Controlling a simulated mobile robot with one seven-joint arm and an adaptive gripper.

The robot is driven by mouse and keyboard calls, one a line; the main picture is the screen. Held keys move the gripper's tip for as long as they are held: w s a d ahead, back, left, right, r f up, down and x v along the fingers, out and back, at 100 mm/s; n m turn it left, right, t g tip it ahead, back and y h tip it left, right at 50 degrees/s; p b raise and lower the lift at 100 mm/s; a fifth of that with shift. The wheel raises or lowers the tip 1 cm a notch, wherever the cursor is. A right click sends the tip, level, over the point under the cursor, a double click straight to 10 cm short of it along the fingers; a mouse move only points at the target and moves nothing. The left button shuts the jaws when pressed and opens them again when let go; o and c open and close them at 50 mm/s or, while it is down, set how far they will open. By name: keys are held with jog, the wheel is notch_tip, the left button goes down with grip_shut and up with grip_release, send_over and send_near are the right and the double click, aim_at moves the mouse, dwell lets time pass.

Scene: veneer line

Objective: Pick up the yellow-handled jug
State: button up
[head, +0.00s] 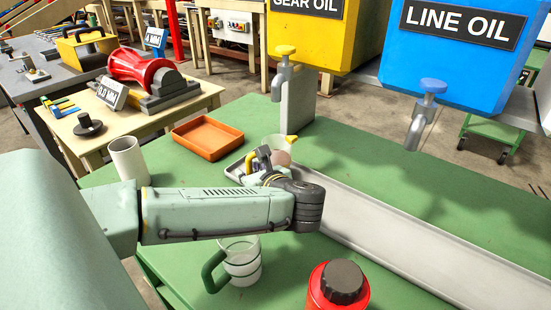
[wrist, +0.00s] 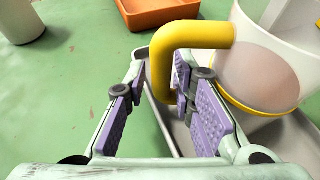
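The yellow-handled jug is a clear, see-through vessel (wrist: 285,62) with a thick yellow handle (wrist: 163,62) and a yellow band low on its body. In the head view the jug (head: 277,144) stands at the tray's far left end, partly hidden by my gripper, with a yellow spout on its rim and something pinkish-brown showing in it. My gripper (wrist: 160,88) is open, its purple-padded fingers on either side of the handle's upright part. In the head view my gripper (head: 256,162) is just left of the jug. Whether a finger touches the handle I cannot tell.
A long grey tray (head: 400,250) crosses the green table (head: 365,165). A green-handled jug (head: 240,262) and a red container (head: 338,288) stand in front, a white cup (head: 128,160) and an orange tray (head: 207,138) at left. Yellow and blue oil tanks with taps (head: 283,72) overhang the table.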

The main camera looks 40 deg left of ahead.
jog(key=shift+c, duration=0.4)
grip_shut()
dwell(0.4)
